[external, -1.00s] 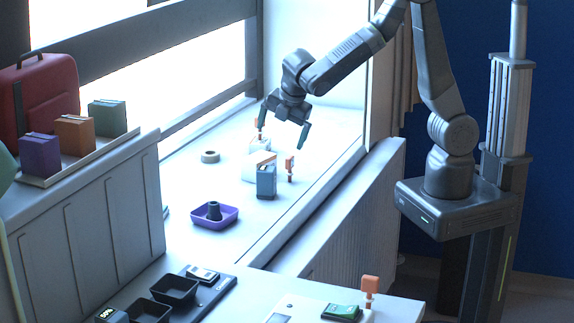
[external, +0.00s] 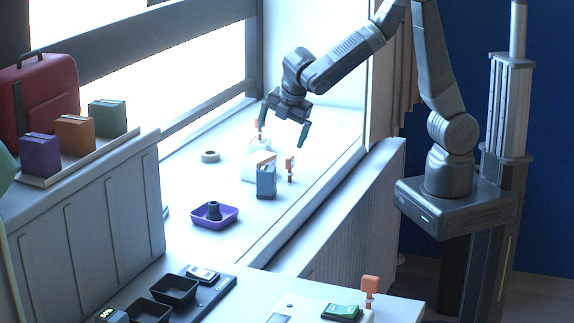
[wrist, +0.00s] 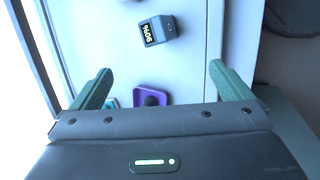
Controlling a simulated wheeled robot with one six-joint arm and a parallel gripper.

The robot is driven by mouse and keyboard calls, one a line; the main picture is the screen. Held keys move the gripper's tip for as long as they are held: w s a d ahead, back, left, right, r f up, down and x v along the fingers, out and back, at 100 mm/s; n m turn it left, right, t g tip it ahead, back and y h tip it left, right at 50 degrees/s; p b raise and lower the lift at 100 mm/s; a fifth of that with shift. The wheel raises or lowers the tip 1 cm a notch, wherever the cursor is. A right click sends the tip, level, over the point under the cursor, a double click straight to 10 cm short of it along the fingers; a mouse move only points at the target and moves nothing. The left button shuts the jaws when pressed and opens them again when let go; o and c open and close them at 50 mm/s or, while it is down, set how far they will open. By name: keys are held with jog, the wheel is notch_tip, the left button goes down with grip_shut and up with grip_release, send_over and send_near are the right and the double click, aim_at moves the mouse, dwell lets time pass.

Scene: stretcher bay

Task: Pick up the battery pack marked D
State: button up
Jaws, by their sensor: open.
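A grey-blue battery pack (external: 266,181) stands on the white window sill, with a pale block and orange pieces close by. I cannot read a letter D on any pack. My gripper (external: 285,122) hangs above the sill, over the area behind the pack, fingers spread and empty. Its two green fingers also show in the wrist view (wrist: 158,82), apart from the pack.
A purple tray (external: 230,222) with a dark item sits nearer on the sill, and a tape roll (external: 210,156) farther back. Purple (external: 39,155), orange (external: 74,134) and teal (external: 107,116) packs stand on a left shelf. A green item (external: 341,311) lies on the front table.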

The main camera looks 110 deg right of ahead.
jog(key=c, duration=0.5)
jog(key=shift+f, duration=0.1)
jog(key=m+t+y+b, duration=0.2)
jog(key=m+b, duration=0.8)
jog(key=m, duration=0.5)
send_near(268, 168)
jog(key=shift+t, duration=0.4)
jog(key=shift+s+p+x, duration=0.15)
jog(key=shift+p+x, duration=0.1)
jog(key=shift+x, duration=3)
jog(key=shift+s+p+x, duration=0.15)
jog(key=shift+p+x, duration=0.05)
jog(key=shift+x, duration=3)
